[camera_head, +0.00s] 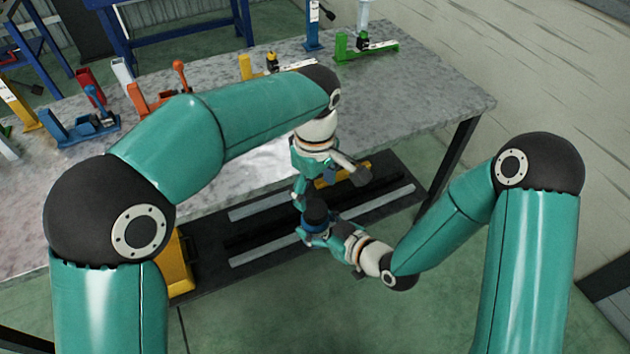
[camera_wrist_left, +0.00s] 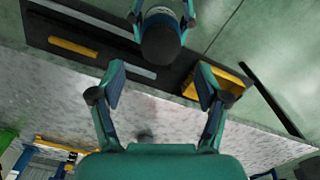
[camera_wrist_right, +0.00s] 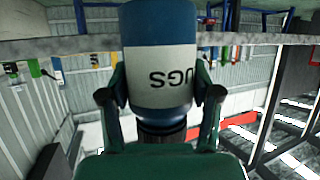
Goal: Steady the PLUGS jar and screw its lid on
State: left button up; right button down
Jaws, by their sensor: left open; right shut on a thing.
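The PLUGS jar is a blue cylinder with a white label; in the right wrist view the jar (camera_wrist_right: 160,75) shows "UGS" upside down. Its black lid (camera_wrist_right: 162,134) sits against the neck end; I cannot tell how tightly it is seated. In the head view the black lid (camera_head: 316,211) is uppermost. My right gripper (camera_head: 317,232) is shut around the jar's body. My left gripper (camera_head: 328,186) is open and empty, just above and beyond the lid. In the left wrist view the lid (camera_wrist_left: 160,42) lies just past the open fingertips (camera_wrist_left: 162,80), apart from them.
The grey table (camera_head: 420,90) carries several coloured fixtures, including a green one (camera_head: 370,50), along its far part. A dark rack with pale rails (camera_head: 265,250) lies beyond the jar, below table height.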

aim_at(315, 208)
pick_arm(q)
notch_tip(315, 208, down, 6)
jog(key=shift+f, duration=0.25)
jog(key=c, duration=1.2)
jog(key=m, duration=0.4)
jog(key=shift+m, duration=0.4)
jog(key=m, duration=1.2)
jog(key=shift+m, duration=0.4)
jog(key=m, duration=0.4)
jog(key=shift+m, duration=0.4)
jog(key=o, duration=1.4)
jog(key=shift+r, duration=0.1)
